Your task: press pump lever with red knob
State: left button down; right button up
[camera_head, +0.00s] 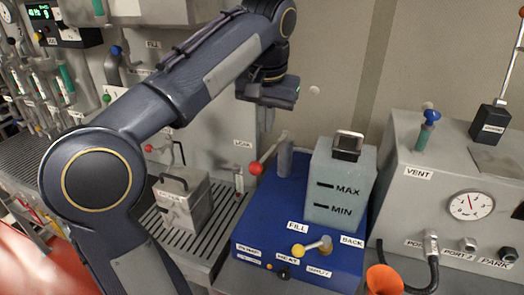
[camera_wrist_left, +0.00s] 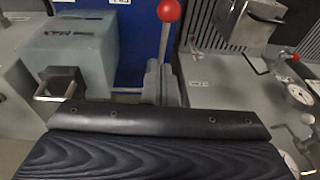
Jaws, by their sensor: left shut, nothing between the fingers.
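The pump is a blue block (camera_head: 300,265) with a grey lidded tank marked MAX and MIN. Its lever with a red knob (camera_head: 256,168) leans left from a grey post (camera_head: 285,158) at the back of the block. My right gripper is out of view.
A yellow-knobbed handle (camera_head: 299,251) is at the block's front. A grey vent unit (camera_head: 400,170) with a gauge and an orange funnel (camera_head: 383,280) stand right. A handled grey box (camera_head: 183,205) stands on a slatted tray left. The wall is close behind.

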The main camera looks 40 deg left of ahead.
aim_at(262, 159)
pick_arm(q)
jog(key=f, duration=0.6)
jog(key=shift+s+a+f, duration=0.25)
jog(key=shift+a+f, duration=0.15)
jog(key=shift+b, duration=0.35)
